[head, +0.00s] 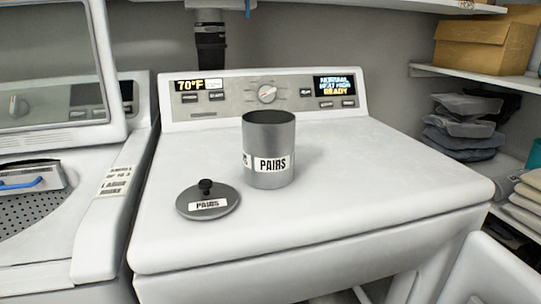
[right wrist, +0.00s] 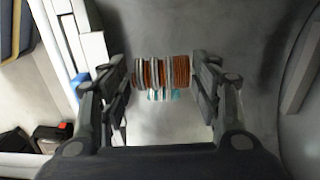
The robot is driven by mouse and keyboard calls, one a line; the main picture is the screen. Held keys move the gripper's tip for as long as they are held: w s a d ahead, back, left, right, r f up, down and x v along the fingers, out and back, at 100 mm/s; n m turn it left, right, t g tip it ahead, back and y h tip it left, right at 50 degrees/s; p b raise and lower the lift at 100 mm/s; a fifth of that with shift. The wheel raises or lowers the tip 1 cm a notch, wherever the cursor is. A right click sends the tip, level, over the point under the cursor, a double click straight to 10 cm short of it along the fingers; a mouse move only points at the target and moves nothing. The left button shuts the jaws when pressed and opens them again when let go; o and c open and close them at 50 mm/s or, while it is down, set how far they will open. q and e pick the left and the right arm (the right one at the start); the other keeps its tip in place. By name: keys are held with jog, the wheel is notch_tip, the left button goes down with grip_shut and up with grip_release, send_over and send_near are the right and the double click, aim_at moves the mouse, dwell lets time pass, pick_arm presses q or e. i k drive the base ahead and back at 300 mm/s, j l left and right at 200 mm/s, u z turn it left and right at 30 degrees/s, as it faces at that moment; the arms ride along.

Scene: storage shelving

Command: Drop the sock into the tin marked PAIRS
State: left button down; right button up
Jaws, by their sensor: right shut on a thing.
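The grey metal tin (head: 268,140) marked PAIRS stands upright and open-topped on the white dryer top (head: 370,190). Its round lid (head: 222,203), with a dark knob and a PAIRS label, lies flat in front and to the left of it. In the right wrist view, the striped sock (right wrist: 160,72), orange-brown and white with a bit of teal, is bunched between the fingers of my right gripper (right wrist: 162,75). The fingers are shut on it from both sides. The tin is not seen in that view. Neither gripper shows in the head view.
A control panel (head: 265,95) rises behind the tin. A washer (head: 60,200) with its lid up stands left. Shelves at the right hold a cardboard box (head: 484,45) and folded clothes (head: 462,125). The dryer top around the tin is otherwise clear.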

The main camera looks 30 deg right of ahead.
aim_at(263, 166)
jog(key=k, duration=1.45)
